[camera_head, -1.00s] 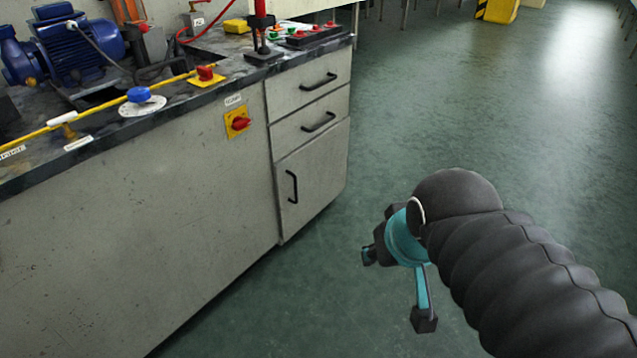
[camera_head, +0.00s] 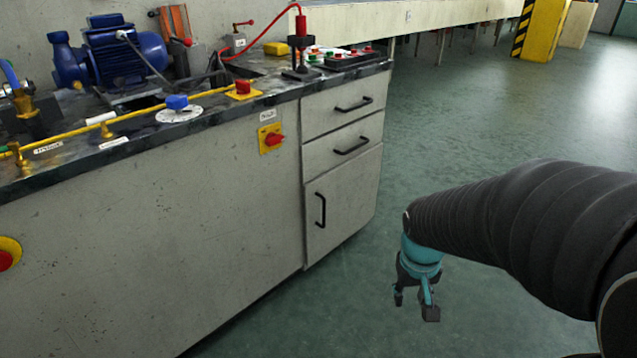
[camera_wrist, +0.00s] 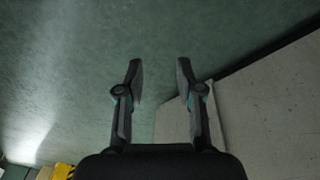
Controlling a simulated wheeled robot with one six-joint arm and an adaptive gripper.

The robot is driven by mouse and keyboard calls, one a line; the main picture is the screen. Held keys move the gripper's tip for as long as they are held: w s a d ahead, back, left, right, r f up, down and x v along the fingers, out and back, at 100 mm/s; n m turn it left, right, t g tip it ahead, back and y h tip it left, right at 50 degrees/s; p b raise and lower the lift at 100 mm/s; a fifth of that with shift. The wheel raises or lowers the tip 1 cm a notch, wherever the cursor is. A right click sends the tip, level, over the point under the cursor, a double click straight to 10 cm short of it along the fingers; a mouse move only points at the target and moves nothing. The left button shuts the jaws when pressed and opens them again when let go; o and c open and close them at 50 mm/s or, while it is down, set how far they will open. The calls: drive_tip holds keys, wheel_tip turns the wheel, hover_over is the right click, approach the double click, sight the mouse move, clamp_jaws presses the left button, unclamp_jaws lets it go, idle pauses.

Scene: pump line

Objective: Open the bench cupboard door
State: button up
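The bench cupboard door (camera_head: 342,203) is a pale grey panel below two drawers at the right end of the bench. It is shut, with a black upright bar handle (camera_head: 320,210) near its left edge. My gripper (camera_head: 415,308) is in front of the bench end, to the right of the door in the head view and apart from it, pointing down. In the wrist view my gripper (camera_wrist: 158,75) has its two fingers spread with nothing between them but green floor. A pale panel shows beside the right finger; the door handle is not visible there.
Two drawers with black handles (camera_head: 354,104) sit above the door. A red rotary switch on a yellow plate (camera_head: 271,138) is on the bench front. The bench top (camera_head: 222,107) carries a blue pump motor (camera_head: 125,55) and controls. Green floor (camera_head: 470,120) is clear to the right.

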drive_tip(key=w+d+f+n+t+b, duration=0.1)
drive_tip(key=w+d+f+t+b, duration=0.2)
drive_tip(key=w+f, duration=1.2)
drive_tip(key=n+t+y+b, duration=0.1)
drive_tip(key=n+t+y, duration=0.4)
drive_tip(key=t+y, duration=0.55)
approach(324, 208)
drive_tip(key=shift+t, duration=0.25)
drive_tip(key=x, duration=0.7)
drive_tip(key=f+x, duration=0.1)
drive_tip(key=x, duration=0.2)
drive_tip(key=shift+w+b, duration=0.25)
drive_tip(key=shift+b, duration=0.05)
clamp_jaws()
